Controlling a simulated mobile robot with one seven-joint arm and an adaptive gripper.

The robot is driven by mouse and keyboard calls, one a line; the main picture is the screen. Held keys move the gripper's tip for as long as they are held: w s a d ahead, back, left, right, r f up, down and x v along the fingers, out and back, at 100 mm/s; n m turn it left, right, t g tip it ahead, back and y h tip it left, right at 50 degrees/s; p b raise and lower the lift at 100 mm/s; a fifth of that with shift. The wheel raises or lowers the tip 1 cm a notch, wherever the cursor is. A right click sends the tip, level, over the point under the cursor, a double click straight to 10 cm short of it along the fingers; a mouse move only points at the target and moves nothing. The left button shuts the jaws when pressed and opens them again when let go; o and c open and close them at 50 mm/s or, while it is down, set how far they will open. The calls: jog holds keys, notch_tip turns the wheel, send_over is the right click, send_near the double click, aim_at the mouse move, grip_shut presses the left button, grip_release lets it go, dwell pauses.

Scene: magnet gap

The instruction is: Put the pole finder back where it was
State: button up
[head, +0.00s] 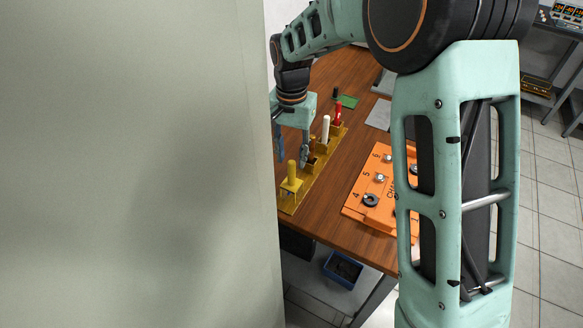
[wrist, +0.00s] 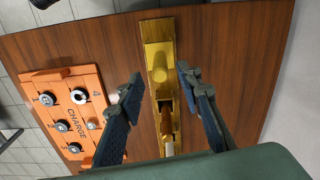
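I cannot tell which is the pole finder. My gripper (head: 304,158) points down at the rack, between the yellow and white handles. In the wrist view my gripper (wrist: 160,72) has its fingers spread apart either side of the rack (wrist: 158,30), with nothing clasped. The slot under it is partly hidden.
An orange panel marked CHARGE (wrist: 68,120) with numbered posts lies beside the rack. A pale wall (head: 140,160) fills the left of the head view. A blue bin (head: 343,269) sits below the table.

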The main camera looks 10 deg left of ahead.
jog(key=shift+r, duration=2.6)
